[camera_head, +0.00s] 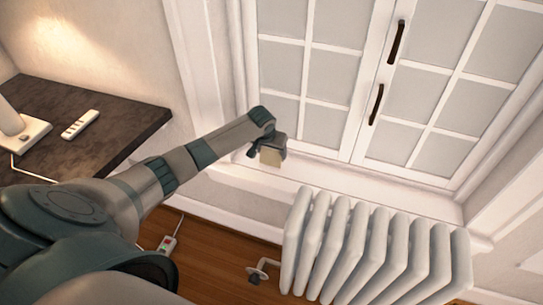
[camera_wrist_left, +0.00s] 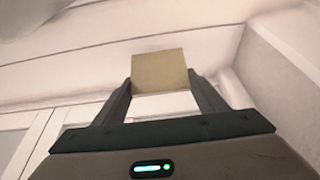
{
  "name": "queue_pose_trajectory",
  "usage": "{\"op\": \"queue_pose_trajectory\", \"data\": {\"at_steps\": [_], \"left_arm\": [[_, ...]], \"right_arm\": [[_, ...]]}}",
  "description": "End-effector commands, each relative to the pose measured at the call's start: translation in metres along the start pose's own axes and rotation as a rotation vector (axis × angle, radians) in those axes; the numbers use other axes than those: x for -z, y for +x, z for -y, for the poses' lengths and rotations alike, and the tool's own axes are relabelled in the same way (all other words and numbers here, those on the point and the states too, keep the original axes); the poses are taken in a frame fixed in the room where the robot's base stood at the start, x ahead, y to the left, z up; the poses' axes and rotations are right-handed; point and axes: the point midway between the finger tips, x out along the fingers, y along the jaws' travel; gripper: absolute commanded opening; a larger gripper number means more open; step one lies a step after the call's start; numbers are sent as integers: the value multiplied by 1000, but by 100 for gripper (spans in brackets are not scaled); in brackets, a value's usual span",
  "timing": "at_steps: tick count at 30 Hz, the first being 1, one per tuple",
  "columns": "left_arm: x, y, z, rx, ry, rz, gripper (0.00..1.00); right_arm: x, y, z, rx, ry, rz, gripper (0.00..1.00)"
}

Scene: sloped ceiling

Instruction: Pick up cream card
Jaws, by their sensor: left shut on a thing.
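The cream card (camera_head: 271,156) is a small flat square, held in front of the window sill in the head view. It also shows in the left wrist view (camera_wrist_left: 159,71), upright between the fingertips. My left gripper (camera_head: 262,151) is shut on the card, with its two fingers at the card's side edges; the gripper also shows in the left wrist view (camera_wrist_left: 160,90). My right gripper is not in view.
A white radiator (camera_head: 375,245) stands below and right of the gripper. White window doors (camera_head: 340,70) with dark handles are behind. A dark table (camera_head: 100,150) at left holds a white remote (camera_head: 80,124) and a white lamp base (camera_head: 25,135). A power strip (camera_head: 167,244) lies on the wooden floor.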

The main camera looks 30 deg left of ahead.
Motion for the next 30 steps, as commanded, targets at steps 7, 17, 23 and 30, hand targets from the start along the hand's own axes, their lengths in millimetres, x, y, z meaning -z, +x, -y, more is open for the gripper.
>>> {"op": "queue_pose_trajectory", "data": {"at_steps": [7,17,23,30], "left_arm": [[11,-30,-32,-6,2,-2,45],[21,-65,-91,-4,1,-2,45],[25,-78,-111,-2,1,-2,45],[25,-82,-117,-1,0,0,45]], "right_arm": [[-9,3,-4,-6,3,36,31],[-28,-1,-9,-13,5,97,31],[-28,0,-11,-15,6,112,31],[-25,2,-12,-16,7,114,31]]}}
